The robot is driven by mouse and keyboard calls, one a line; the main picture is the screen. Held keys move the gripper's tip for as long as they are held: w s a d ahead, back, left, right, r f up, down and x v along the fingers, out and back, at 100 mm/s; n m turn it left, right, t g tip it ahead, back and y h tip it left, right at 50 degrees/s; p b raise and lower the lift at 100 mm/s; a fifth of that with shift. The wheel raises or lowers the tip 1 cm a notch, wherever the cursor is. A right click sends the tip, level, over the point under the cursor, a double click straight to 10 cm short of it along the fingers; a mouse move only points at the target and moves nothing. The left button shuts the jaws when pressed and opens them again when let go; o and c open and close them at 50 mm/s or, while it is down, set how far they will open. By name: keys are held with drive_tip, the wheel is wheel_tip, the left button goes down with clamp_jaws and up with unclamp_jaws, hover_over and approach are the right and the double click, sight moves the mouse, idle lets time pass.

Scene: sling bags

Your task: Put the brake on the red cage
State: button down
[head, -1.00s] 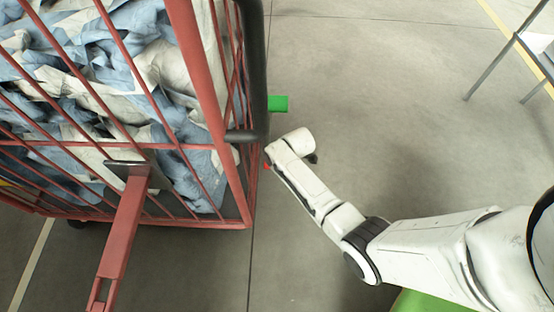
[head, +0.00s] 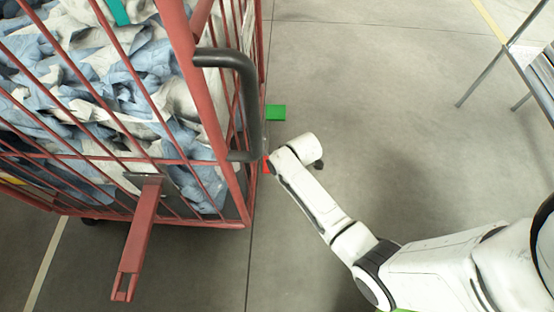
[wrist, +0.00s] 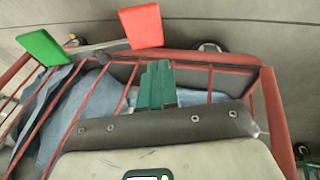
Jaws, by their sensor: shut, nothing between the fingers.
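The red cage (head: 239,185) is a barred roll cage filled with blue and white cloth, at the left of the head view. A green pedal (head: 275,112) sticks out low from its right side; it also shows in the wrist view (wrist: 43,47). A red pedal (head: 268,166) is partly covered by my arm in the head view; the wrist view shows it whole (wrist: 141,26), tilted up, beside the green one. My gripper (wrist: 156,68) has teal fingers, closed together and empty, just below the red pedal in the wrist picture. Contact cannot be told. The head view hides the fingers.
A dark handle (head: 247,90) juts from the cage's right side near my arm. A red bar (head: 138,235) sticks out at the cage's front. A metal-legged table (head: 540,65) stands at the upper right. The grey floor between is clear.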

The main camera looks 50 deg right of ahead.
drive_tip(key=shift+v, duration=0.9)
drive_tip(key=shift+s+a, duration=0.15)
drive_tip(key=shift+a, duration=0.05)
drive_tip(key=s+a+r+m+g+p, duration=0.15)
drive_tip(key=s+a+r+m, duration=0.3)
drive_tip(key=s+r, duration=0.45)
drive_tip(key=s+a+r+m+g, duration=0.2)
drive_tip(key=s+a+r+m, duration=0.4)
drive_tip(key=s, duration=0.5)
wheel_tip(320, 180, up, 26)
drive_tip(key=d+n+p, duration=0.1)
drive_tip(key=d+p, duration=0.1)
drive_tip(key=p, duration=2.4)
drive_tip(key=shift+w+n, duration=0.15)
drive_tip(key=shift+n, duration=0.2)
